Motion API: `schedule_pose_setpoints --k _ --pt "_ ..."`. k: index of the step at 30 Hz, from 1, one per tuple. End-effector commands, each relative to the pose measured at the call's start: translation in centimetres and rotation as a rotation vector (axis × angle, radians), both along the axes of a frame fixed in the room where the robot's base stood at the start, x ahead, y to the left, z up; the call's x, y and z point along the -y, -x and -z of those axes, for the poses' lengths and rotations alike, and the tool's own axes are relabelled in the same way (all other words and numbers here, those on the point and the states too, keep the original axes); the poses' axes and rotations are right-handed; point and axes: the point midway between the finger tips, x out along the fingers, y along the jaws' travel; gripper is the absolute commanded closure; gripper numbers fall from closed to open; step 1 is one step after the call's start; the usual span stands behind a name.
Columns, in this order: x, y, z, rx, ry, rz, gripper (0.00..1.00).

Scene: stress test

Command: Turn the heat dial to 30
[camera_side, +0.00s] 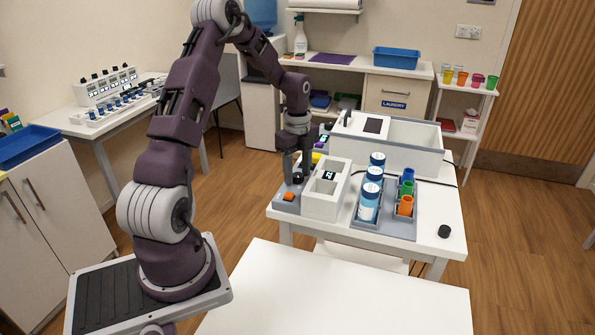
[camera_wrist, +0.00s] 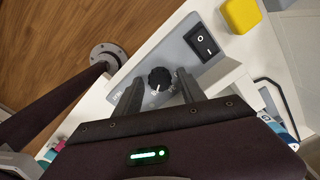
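The heat dial is a round black knob with a white mark. In the wrist view the dial (camera_wrist: 159,80) sits on a grey panel (camera_wrist: 172,52), between the tips of my two fingers. My gripper (camera_wrist: 159,86) is open, with a finger on each side of the dial and visible gaps. In the side view my gripper (camera_side: 297,174) points down over the front left of the white table, and the dial (camera_side: 297,179) shows as a small dark spot at the fingertips. A small lit display (camera_side: 329,176) stands beside it; its digits are too small to read surely.
A black rocker switch (camera_wrist: 203,41) is close to the dial. A yellow block (camera_wrist: 241,15) lies beyond it. The white two-well unit (camera_side: 322,202) stands right beside my gripper. A grey rack (camera_side: 388,222) with blue-capped bottles and coloured tubes stands to the right.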

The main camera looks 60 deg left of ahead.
Motion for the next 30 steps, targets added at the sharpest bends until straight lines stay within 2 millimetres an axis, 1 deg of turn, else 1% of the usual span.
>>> schedule_pose_setpoints --k 1,5,6,7,14,19,23,30 --pt "0.00 0.00 -0.01 0.000 0.000 0.000 0.65" --pt "0.01 0.00 -0.03 0.000 0.000 0.000 0.90" --pt "0.01 0.00 -0.03 0.000 0.000 0.000 0.98" --pt "0.01 0.00 -0.04 0.000 0.000 -0.001 1.00" --pt "0.02 -0.01 -0.06 0.000 0.000 -0.015 1.00" --pt "0.05 -0.03 -0.08 0.001 0.001 -0.076 1.00" --pt "0.02 -0.01 -0.09 0.001 0.000 -0.163 1.00" --pt "0.05 -0.01 -0.11 0.000 0.000 -0.381 1.00"
